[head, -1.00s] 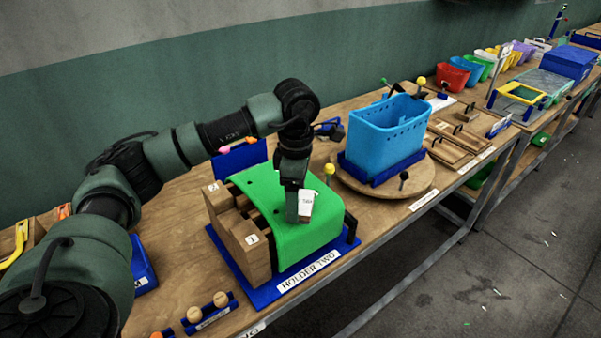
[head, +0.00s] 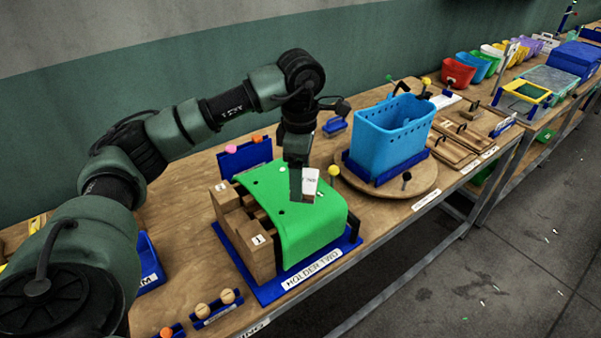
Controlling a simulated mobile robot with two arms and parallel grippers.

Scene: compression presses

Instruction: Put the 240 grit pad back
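My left gripper (head: 303,190) points down over the green-covered wooden block (head: 290,228) on the blue base labelled HOLDER TWO. It appears shut on a small pad (head: 312,179) with a white, dark-lettered face and a brownish edge. The lettering is too small to read, so I cannot tell its grit. The pad is over the green surface; I cannot tell whether it touches. Small pale marks show on the green. The wooden end of the block has numbered tags and slots. My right gripper is not in view.
A blue perforated bin (head: 392,135) stands on a round wooden turntable (head: 425,180) to the right. A blue rack (head: 245,158) with pink and orange knobs stands behind the block. A yellow knob (head: 334,171) rises beside the gripper. Wooden balls sit in a blue tray (head: 238,296) in front.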

